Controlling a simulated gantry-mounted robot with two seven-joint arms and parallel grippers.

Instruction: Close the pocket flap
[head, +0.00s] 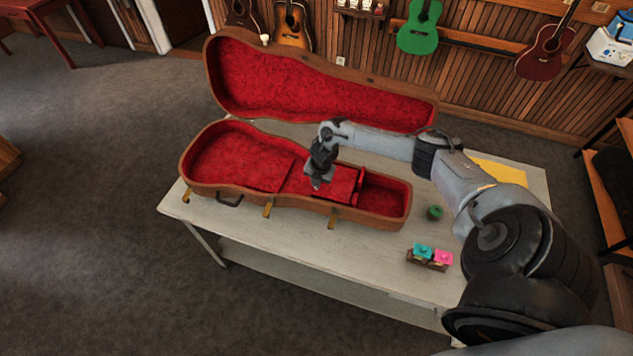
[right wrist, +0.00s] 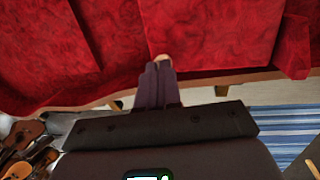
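The open instrument case (head: 300,214) lies on the table with a red plush lining. The pocket flap (head: 342,181) is a red panel inside it, right of the middle; its exact tilt is hard to tell. My right gripper (head: 317,184) points down over the case at the left edge of this panel. In the right wrist view its fingers (right wrist: 163,66) are together, against a background of red plush (right wrist: 215,35). A small pale spot shows at the fingertips; I cannot tell whether they touch the flap. My left gripper is not in view.
The case lid (head: 320,87) stands open behind. An open compartment (head: 385,195) lies right of the flap. On the white table (head: 300,250) are a small green round object (head: 435,212), a holder with teal and pink items (head: 428,263), and a yellow sheet (head: 498,172). The table's front left is clear.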

